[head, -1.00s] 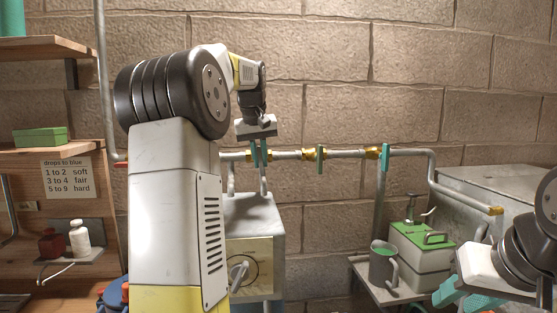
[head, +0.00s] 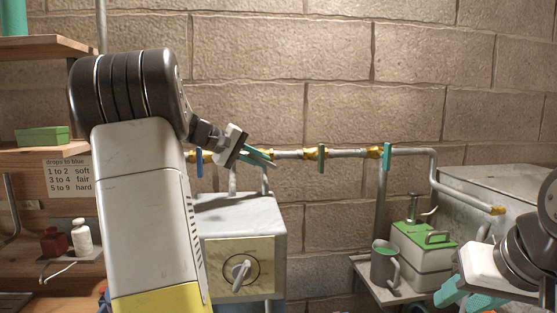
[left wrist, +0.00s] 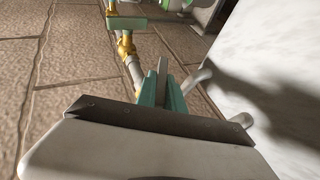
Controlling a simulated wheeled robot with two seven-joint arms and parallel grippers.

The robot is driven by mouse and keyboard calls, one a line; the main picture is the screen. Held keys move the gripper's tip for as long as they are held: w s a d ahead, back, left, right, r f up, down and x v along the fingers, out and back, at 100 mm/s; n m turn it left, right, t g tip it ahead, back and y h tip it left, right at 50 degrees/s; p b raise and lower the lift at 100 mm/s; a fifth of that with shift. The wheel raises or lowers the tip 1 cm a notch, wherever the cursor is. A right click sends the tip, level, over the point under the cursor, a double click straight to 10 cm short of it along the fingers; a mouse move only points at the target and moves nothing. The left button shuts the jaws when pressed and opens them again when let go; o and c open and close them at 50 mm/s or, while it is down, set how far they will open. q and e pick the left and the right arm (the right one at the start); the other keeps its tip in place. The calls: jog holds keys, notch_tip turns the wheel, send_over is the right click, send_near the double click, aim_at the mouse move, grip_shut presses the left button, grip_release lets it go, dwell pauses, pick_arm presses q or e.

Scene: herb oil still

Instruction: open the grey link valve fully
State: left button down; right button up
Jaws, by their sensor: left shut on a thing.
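My left gripper (head: 259,155) is at the wall pipe, its hand tilted and its teal fingers pointing right and slightly down. In the left wrist view, its fingers (left wrist: 162,94) are shut on a thin grey lever (left wrist: 162,70), the handle of the grey link valve. In the head view the fingers hide this lever and most of its valve body. The fingers lie at a shallow slant to the pipe (head: 288,154). My right gripper (head: 468,298) is open and empty at the lower right, far from the pipe.
A grey box with a dial (head: 240,272) stands below. A mug (head: 384,268) and a green-topped container (head: 423,245) stand right.

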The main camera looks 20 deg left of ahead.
pick_arm(q)
jog(key=t+h, duration=0.1)
jog(key=n+t+h, duration=0.2)
jog(key=h, duration=0.1)
jog(key=shift+f+t, duration=0.3)
dwell(0.5)
jog(key=c, duration=1.5)
grip_release()
jog(key=shift+o, duration=0.2)
jog(key=v, duration=0.8)
jog(key=shift+f, duration=0.15)
